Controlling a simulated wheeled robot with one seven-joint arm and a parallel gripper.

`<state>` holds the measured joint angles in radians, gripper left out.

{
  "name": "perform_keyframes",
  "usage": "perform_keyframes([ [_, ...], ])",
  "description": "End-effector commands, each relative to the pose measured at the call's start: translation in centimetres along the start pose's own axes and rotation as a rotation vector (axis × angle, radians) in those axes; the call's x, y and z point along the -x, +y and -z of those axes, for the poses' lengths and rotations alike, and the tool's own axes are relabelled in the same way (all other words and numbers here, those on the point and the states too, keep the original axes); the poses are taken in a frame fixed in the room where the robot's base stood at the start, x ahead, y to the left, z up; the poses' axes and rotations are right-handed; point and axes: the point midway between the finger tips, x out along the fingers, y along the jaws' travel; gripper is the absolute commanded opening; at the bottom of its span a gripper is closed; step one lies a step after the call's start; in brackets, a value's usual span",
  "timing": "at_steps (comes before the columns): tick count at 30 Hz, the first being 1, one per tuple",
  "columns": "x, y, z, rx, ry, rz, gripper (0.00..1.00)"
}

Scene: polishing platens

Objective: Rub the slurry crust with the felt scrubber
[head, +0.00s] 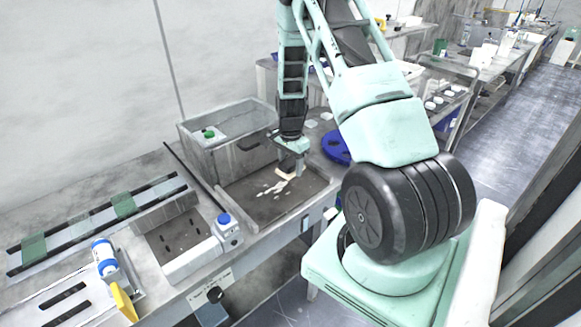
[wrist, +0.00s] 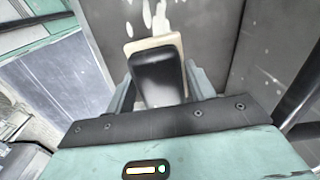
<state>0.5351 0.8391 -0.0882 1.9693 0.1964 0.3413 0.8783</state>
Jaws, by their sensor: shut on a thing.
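The felt scrubber, with a black handle (wrist: 158,78) and a cream felt pad (wrist: 140,45), is between the two fingers of my gripper (wrist: 160,84) in the wrist view. My gripper (head: 291,158) is shut on it and points down over the dark platen tray in the head view, where the cream pad (head: 285,174) shows below the fingers. The slurry crust is a group of whitish patches (head: 275,187) on the dark surface, just in front of the pad. It also shows beyond the pad in the wrist view (wrist: 160,18). I cannot tell whether the pad touches the surface.
A clear-walled bin (head: 197,155) with a green-topped item stands behind the dark tray (head: 255,212). A blue disc (head: 336,147) lies to the right. A white bottle with blue bands (head: 104,258) is farther left.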

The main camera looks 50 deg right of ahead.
Motion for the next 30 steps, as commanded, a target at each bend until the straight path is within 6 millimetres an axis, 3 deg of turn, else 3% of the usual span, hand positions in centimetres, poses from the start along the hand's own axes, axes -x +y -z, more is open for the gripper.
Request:
perform_keyframes([
  [12,3.6,-0.3,0.4,0.005,0.000,0.001,0.29],
  [30,3.6,-0.3,0.4,0.008,0.000,0.000,0.29],
])
